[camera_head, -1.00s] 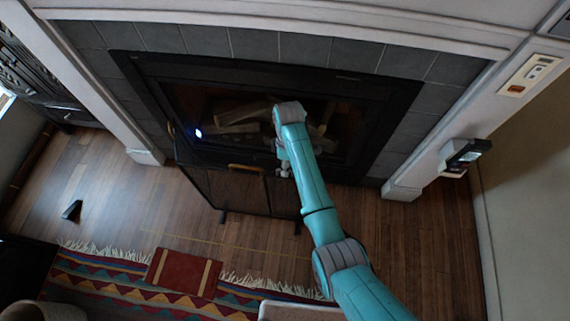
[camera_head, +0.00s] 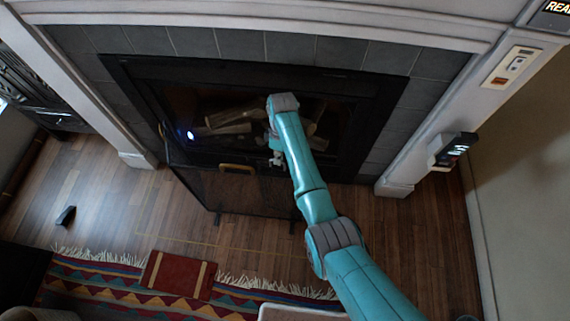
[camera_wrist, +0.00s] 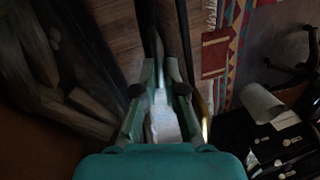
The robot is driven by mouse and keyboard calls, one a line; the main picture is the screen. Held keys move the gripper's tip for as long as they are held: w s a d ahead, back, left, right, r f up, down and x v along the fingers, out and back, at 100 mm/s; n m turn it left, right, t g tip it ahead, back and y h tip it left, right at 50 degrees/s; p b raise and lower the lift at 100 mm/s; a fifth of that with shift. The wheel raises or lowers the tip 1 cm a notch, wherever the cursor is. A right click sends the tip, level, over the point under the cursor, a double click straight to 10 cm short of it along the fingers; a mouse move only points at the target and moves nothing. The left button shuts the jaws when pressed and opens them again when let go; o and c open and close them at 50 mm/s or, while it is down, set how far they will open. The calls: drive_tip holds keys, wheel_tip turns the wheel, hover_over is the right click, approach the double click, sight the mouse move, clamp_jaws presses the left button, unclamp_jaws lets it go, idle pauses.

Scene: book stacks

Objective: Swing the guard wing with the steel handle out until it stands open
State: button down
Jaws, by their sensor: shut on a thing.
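The dark mesh fire guard (camera_head: 240,192) stands on the floor in front of the fireplace, with a brass handle (camera_head: 237,168) on its top edge. My gripper (camera_head: 276,159) is at the right end of the guard's top edge, right of the brass handle. In the wrist view my gripper (camera_wrist: 162,92) is shut on a pale grey piece, the steel handle (camera_wrist: 163,122), between its fingers. My arm and gripper hide most of the guard wing there, so its exact angle is hard to tell.
The fireplace (camera_head: 230,118) with logs lies just behind the guard. A fringed patterned rug (camera_head: 110,283) and a red book-like object (camera_head: 178,275) lie in front. A small dark object (camera_head: 66,215) is on the floor at left. Bare floor lies right of my arm.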

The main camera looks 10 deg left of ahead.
drive_tip(key=w+d+m+t+y, duration=0.1)
drive_tip(key=w+d+m+y, duration=0.1)
drive_tip(key=w+d+m, duration=0.65)
drive_tip(key=d+m+t, duration=0.2)
drive_tip(key=d+m, duration=0.8)
drive_tip(key=m, duration=0.2)
drive_tip(key=shift+d, duration=0.4)
drive_tip(key=c, duration=1.2)
unclamp_jaws()
drive_tip(key=shift+c, duration=0.2)
drive_tip(key=v, duration=1.2)
drive_tip(key=shift+a, duration=0.2)
